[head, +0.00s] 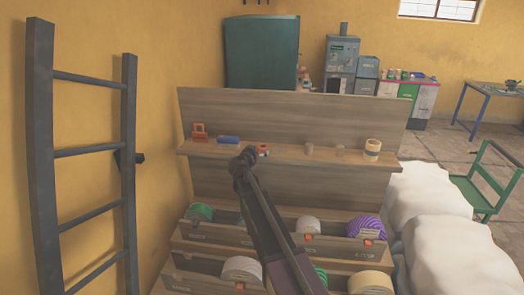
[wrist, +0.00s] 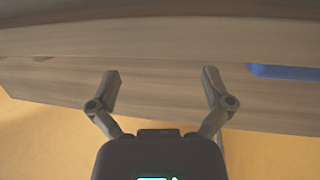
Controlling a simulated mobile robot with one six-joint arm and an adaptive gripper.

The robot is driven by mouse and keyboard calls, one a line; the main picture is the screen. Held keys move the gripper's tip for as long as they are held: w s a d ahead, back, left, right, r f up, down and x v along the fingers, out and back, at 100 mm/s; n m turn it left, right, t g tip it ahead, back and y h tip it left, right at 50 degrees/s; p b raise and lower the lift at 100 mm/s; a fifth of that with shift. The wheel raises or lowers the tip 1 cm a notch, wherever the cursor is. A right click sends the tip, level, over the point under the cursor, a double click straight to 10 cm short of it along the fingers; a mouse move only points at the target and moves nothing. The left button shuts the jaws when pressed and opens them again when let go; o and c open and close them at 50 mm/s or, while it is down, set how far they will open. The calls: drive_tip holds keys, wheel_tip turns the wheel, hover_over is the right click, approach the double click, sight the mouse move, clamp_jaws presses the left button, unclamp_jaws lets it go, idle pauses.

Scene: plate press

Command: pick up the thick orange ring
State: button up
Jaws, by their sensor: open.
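I cannot make out a thick orange ring for certain. In the head view an orange object (head: 199,131) stands at the left end of the wooden shelf (head: 290,153); its shape is too small to tell. A small red and white thing (head: 263,150) sits near the shelf's middle, close to the dark end of my arm. In the wrist view my gripper (wrist: 161,77) is open, its two fingers apart with nothing between them. A blue object (wrist: 283,72) lies right of the fingers.
The shelf also holds a blue item (head: 228,139), small grey-brown pieces (head: 309,149) and a cream roll (head: 372,148). Bins below hold green, white and purple rolls (head: 364,228). A dark ladder (head: 90,150) stands left; white sacks (head: 430,205) lie right.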

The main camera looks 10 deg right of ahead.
sight(264, 145)
drive_tip(key=shift+w+d+f, duration=0.1)
drive_tip(key=shift+w+d, duration=0.15)
drive_tip(key=shift+w, duration=0.2)
drive_tip(key=shift+b+x, duration=0.6)
drive_tip(key=shift+x, duration=1.95)
drive_tip(key=shift+d, duration=0.1)
drive_tip(key=shift+s, duration=0.1)
drive_tip(key=c, duration=1)
